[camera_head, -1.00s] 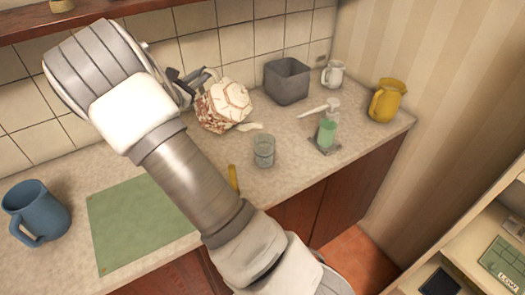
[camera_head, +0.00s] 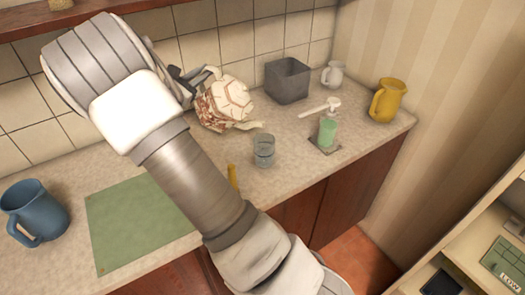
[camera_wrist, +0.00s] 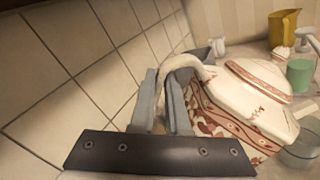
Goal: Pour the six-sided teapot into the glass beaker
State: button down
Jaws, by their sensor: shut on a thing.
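The six-sided teapot (camera_head: 233,98), cream with red patterned sides, is left of and behind the glass beaker (camera_head: 264,149). It looks tipped, its spout toward the lower right, near the beaker but apart from it. My gripper (camera_head: 190,84) is at the teapot's handle side, partly hidden by my arm. In the wrist view my gripper (camera_wrist: 168,105) is shut on the curved cream handle, and the teapot (camera_wrist: 235,108) extends to the right. The beaker also shows at the wrist view's right edge (camera_wrist: 300,156). The beaker is clear and upright; I cannot tell its contents.
A grey square container (camera_head: 287,82), white jug (camera_head: 333,75) and yellow pitcher (camera_head: 387,101) stand at the back right. A green pump bottle (camera_head: 327,132) is right of the beaker. A green mat (camera_head: 135,220) and blue mug (camera_head: 35,212) lie left. The tiled wall is close behind.

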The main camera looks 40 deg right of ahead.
jog(key=shift+s+r+b, duration=0.1)
jog(key=shift+r+b, duration=0.05)
jog(key=shift+b, duration=0.25)
dwell(0.3)
jog(key=shift+s+d+r+m, duration=0.15)
jog(key=shift+r+m, duration=0.1)
jog(key=shift+m, duration=0.15)
jog(key=shift+b, duration=0.5)
jog(key=shift+s+d+r+m+b, duration=0.15)
jog(key=shift+r+m+b, duration=0.1)
jog(key=shift+m+b, duration=0.25)
jog(key=shift+f+m+b, duration=0.1)
jog(key=shift+m+b, duration=0.3)
jog(key=shift+b, duration=0.45)
dwell(2.0)
jog(key=shift+s+r+m+b, duration=0.1)
jog(key=shift+r+m+b, duration=0.2)
jog(key=shift+b, duration=0.35)
dwell(2.3)
